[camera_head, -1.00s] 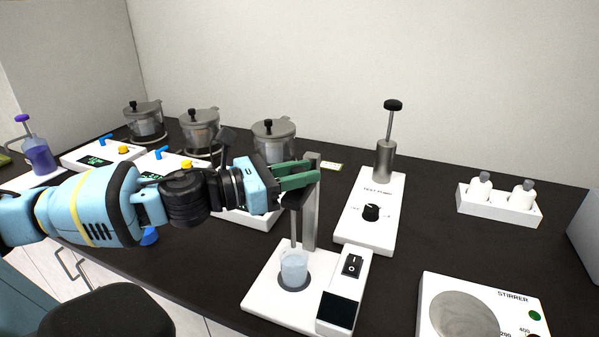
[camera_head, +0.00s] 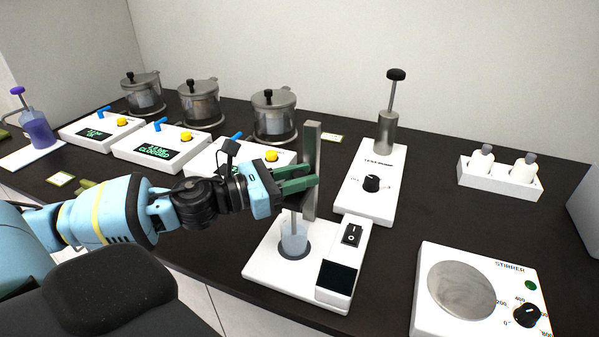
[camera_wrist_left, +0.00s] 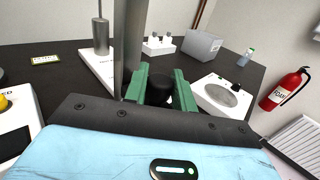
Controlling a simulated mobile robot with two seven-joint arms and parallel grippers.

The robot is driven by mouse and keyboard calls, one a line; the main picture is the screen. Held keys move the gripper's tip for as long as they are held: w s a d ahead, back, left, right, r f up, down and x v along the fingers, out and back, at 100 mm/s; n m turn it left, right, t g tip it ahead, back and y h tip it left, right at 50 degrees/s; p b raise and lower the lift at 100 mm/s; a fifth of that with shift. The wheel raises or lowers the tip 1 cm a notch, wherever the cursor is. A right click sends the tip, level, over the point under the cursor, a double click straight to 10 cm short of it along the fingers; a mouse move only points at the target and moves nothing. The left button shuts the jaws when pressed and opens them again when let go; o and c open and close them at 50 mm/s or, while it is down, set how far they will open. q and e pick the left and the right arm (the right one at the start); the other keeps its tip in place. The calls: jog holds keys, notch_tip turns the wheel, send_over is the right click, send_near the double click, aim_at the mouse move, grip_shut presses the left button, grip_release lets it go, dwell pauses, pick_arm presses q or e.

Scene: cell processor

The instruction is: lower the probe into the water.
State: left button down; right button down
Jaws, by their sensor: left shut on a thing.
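The probe stand has a white base (camera_head: 262,272), an upright grey post (camera_head: 312,150) and a small clear beaker (camera_head: 294,240) of pale bluish water on a dark disc. My left gripper (camera_head: 297,180), with green fingers, is shut on the black probe holder beside the post, about midway up it. In the left wrist view the black holder (camera_wrist_left: 161,90) sits between the green fingers. The thin grey probe (camera_head: 293,217) hangs upright below them, and its lower end is within the beaker. I cannot tell exactly how deep its tip is. My right gripper is out of view.
The stand's front carries a rocker switch (camera_head: 352,235) and dark screen (camera_head: 337,281). A white device with a plunger (camera_head: 371,215) stands behind right, a stirrer (camera_head: 425,300) at front right. Metal pots (camera_head: 273,118) and white control boxes (camera_head: 150,158) are behind left.

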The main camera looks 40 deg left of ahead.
pick_arm(q)
jog(key=c, duration=1.2)
grip_release()
jog(key=shift+f, duration=0.3)
jog(key=shift+o, duration=0.2)
jog(key=shift+s+r, duration=0.1)
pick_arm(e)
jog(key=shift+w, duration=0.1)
pick_arm(q)
jog(key=shift+p+v, duration=0.3)
jog(key=shift+v, duration=0.8)
jog(key=p+v, duration=0.2)
jog(key=v, duration=0.3)
jog(key=shift+s+a, duration=0.15)
jog(key=shift+a, duration=0.05)
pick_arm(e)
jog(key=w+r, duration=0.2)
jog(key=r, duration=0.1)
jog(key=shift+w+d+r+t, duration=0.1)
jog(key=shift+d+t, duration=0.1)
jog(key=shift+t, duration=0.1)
